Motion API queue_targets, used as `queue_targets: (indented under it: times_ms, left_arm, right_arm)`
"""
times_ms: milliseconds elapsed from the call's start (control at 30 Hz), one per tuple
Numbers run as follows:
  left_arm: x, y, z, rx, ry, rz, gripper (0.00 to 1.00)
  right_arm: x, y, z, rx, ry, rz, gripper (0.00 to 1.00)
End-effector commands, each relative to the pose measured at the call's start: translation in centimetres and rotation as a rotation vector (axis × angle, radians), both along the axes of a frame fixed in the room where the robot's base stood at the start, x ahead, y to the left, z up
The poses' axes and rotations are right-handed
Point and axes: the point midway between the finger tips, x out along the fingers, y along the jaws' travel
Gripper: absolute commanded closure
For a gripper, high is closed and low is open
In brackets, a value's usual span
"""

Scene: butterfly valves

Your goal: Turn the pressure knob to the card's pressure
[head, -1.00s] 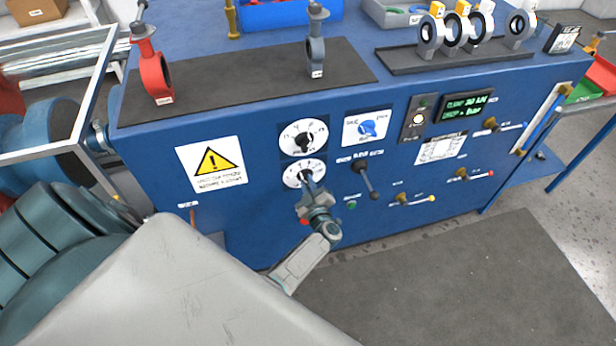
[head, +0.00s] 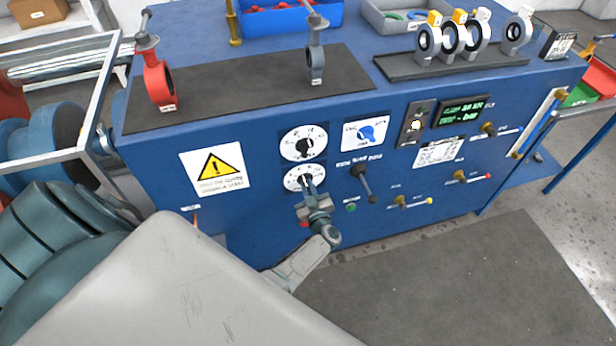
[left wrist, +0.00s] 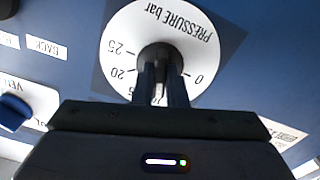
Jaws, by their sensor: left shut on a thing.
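The pressure dial (head: 291,181) is the lower of two white round dials on the blue bench front. In the left wrist view the same dial (left wrist: 200,50) shows upside down, lettered "PRESSURE bar", with 0, 20 and 25 legible. Its dark knob (left wrist: 157,52) is at the middle. My left gripper (head: 309,186) is shut on this knob; its two dark fingers also show in the left wrist view (left wrist: 160,78). They hide part of the knob and scale, so I cannot read the setting. A printed card (head: 558,44) stands at the bench top's right; its text is illegible. My right gripper is not in view.
The other dial (head: 303,143) is just above. A black lever (head: 363,180) and a green button (head: 350,207) are close on the right. A green-lettered display (head: 462,112) and several valve handles are farther right. A warning sign (head: 214,168) is at left.

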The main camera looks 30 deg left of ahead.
Motion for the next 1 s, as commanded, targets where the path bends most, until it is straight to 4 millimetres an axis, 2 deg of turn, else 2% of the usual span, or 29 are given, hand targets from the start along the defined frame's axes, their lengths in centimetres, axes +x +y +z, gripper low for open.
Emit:
queue_targets:
  times_ms: [133,167,233,267,633,1000]
  left_arm:
    - [-0.1,0.0,-0.1,-0.001,0.001,0.001,1.00]
    - [-0.1,0.0,-0.1,-0.001,0.001,0.001,0.82]
    - [-0.1,0.0,-0.1,-0.001,0.001,0.001,0.69]
    - [-0.1,0.0,-0.1,-0.001,0.001,0.001,0.66]
    - [-0.5,-0.6,-0.2,-0.003,0.000,-0.001,0.66]
    - [-5.1,-5.9,-0.4,-0.004,0.001,0.000,0.66]
  right_arm:
    - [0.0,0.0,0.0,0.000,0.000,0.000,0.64]
    - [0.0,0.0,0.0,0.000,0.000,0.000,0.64]
    - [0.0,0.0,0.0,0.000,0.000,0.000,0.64]
    - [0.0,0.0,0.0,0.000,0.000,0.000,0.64]
    - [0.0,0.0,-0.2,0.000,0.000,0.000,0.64]
    - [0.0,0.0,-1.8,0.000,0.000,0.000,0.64]
